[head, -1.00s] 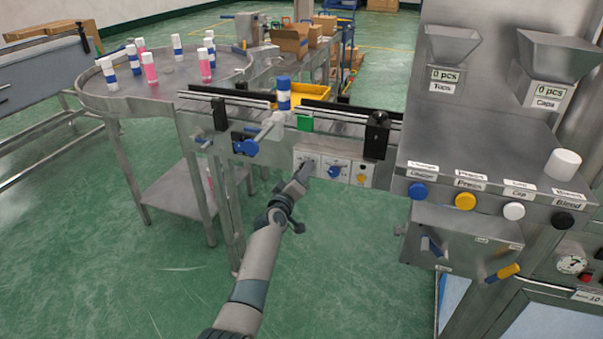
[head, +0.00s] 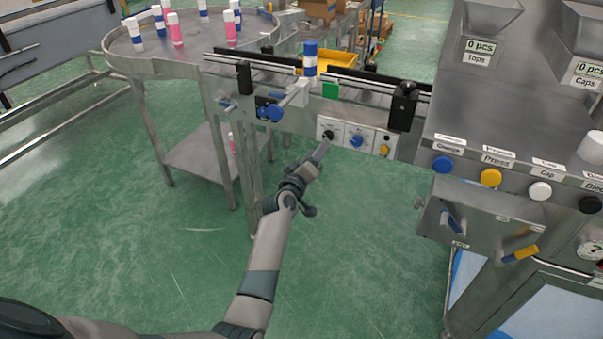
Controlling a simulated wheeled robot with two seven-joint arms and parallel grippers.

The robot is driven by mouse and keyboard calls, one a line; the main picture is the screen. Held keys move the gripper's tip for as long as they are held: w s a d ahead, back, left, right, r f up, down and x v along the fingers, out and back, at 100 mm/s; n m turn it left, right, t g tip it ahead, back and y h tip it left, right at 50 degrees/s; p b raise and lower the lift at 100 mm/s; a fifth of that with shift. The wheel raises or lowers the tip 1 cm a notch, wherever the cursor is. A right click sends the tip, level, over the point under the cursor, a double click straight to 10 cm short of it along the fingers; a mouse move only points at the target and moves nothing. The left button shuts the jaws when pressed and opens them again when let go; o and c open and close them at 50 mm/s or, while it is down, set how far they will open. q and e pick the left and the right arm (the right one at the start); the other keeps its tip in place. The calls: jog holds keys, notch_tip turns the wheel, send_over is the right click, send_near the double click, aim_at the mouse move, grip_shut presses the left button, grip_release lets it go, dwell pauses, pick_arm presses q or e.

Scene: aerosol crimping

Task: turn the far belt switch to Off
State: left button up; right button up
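A small white switch panel is fixed to the front of the conveyor. It carries a black knob (head: 328,134), a blue knob (head: 357,141) and a yellow button (head: 384,149). The labels are too small to read, so I cannot tell the knobs' settings or which one is the far belt switch. My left gripper (head: 322,150) points up at the panel, its tips just below the black knob. Contact cannot be made out. Its fingers show as one narrow shape, so their opening is unclear. My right gripper is not in view.
The conveyor (head: 270,72) carries a blue-and-white can (head: 310,58) above the panel. A blue-handled clamp (head: 272,112) juts out left of the panel. A black post (head: 402,105) and the crimping machine (head: 500,120) stand to the right. The floor below is clear.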

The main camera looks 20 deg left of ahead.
pick_arm(q)
jog(key=s, duration=1.1)
jog(key=shift+a, duration=0.2)
